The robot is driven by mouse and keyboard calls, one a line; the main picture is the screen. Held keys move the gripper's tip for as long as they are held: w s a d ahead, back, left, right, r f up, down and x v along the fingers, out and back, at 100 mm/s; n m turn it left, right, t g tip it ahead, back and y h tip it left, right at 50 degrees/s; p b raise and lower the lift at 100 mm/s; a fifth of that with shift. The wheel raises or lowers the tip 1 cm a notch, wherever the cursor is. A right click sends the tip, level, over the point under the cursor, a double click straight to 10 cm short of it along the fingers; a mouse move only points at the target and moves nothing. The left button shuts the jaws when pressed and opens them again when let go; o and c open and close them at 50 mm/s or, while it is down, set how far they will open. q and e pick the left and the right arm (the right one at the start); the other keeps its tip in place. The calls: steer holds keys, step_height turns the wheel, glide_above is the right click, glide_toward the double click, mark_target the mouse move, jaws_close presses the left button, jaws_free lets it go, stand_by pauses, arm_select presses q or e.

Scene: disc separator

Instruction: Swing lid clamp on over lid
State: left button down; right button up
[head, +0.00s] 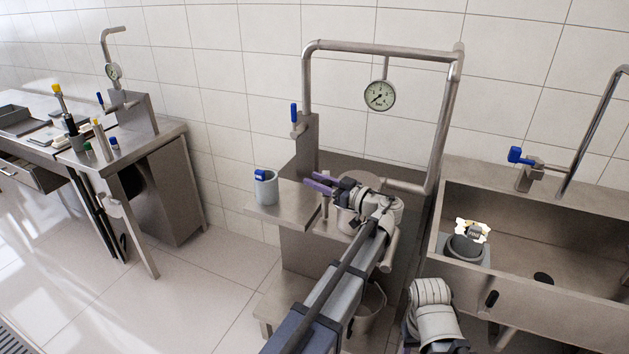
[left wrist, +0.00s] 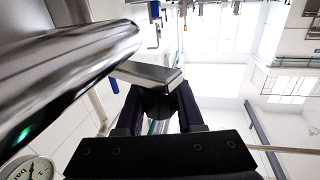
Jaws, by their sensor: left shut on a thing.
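The steel separator (head: 345,221) stands on the metal stand in the middle of the head view, mostly behind my left wrist. My left gripper (head: 322,184) reaches over it from the front, with its dark purple fingers pointing left. In the left wrist view, the fingers (left wrist: 158,108) are shut on a dark part at the end of a flat steel bar, which looks like the lid clamp (left wrist: 148,74). The lid is hidden, and I cannot tell whether the clamp lies over it. My right gripper is not in view; only part of my right arm shows at the bottom.
A grey cup with a blue item (head: 266,187) stands on the side shelf, left of the gripper. A steel pipe frame with a gauge (head: 380,95) rises behind. A sink (head: 540,225) is at right, and a bucket (head: 369,305) is below. Open floor lies at left.

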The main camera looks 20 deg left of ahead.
mark_target(331, 186)
arm_select(q)
steer(key=c, duration=0.5)
jaws_free()
steer(key=shift+v, duration=3.95)
